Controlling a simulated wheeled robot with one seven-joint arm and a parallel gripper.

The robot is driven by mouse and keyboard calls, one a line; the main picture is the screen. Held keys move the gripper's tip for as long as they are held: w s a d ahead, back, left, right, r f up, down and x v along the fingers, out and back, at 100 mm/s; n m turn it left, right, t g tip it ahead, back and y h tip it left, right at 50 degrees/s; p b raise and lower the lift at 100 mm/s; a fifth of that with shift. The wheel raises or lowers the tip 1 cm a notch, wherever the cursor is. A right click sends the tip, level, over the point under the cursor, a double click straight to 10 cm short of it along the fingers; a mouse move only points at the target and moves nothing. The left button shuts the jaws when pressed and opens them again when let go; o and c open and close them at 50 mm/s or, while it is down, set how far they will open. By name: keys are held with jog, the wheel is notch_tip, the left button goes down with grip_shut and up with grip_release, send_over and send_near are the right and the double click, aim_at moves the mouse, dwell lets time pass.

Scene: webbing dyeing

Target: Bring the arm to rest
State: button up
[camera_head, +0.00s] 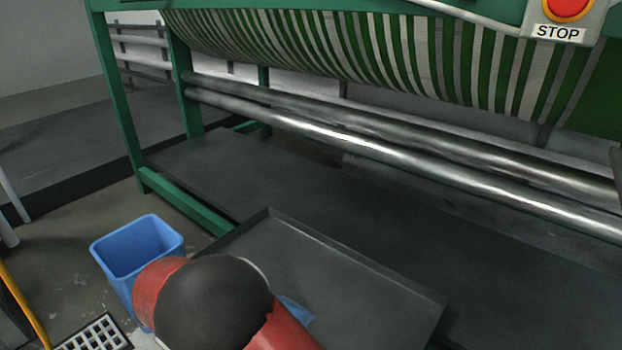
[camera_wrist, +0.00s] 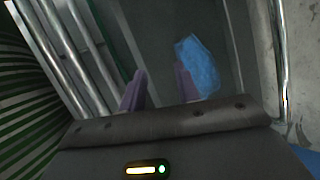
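My gripper (camera_wrist: 160,72) shows in the wrist view with its two purple fingers apart and nothing visible between them. A crumpled blue item, perhaps a cloth (camera_wrist: 200,64), lies beside and beyond the right finger, on or over the dark tray (camera_wrist: 226,20). I cannot tell whether the finger touches it. In the head view a small part of the blue item (camera_head: 297,311) shows on the tray (camera_head: 350,262), mostly hidden by my red and black arm. My gripper is hidden in the head view.
A blue bin (camera_head: 137,246) stands left of the tray, close to my arm. The green machine frame (camera_head: 118,95), steel rollers (camera_head: 330,138) and striped webbing (camera_head: 400,50) span the back. A STOP button (camera_head: 568,8) is at top right. A floor grate (camera_head: 95,335) lies at lower left.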

jog(key=s+d+r+m+g+y+p, duration=0.25)
jog(key=d+r+g+y, duration=0.2)
jog(key=d+r, duration=1.15)
jog(key=s+d+r+m+t+y+p, duration=0.1)
jog(key=s+d+r+m+t+y, duration=0.1)
jog(key=s+d+r, duration=0.2)
jog(key=s+d+r+m+t+y+p, duration=0.1)
jog(key=s+d+r+m+t+y, duration=0.1)
jog(key=s+d, duration=0.6)
notch_tip(320, 180, up, 2)
jog(key=shift+s+d+r+t+y, duration=0.2)
jog(key=shift+d+t+y, duration=0.25)
jog(key=shift+t, duration=0.2)
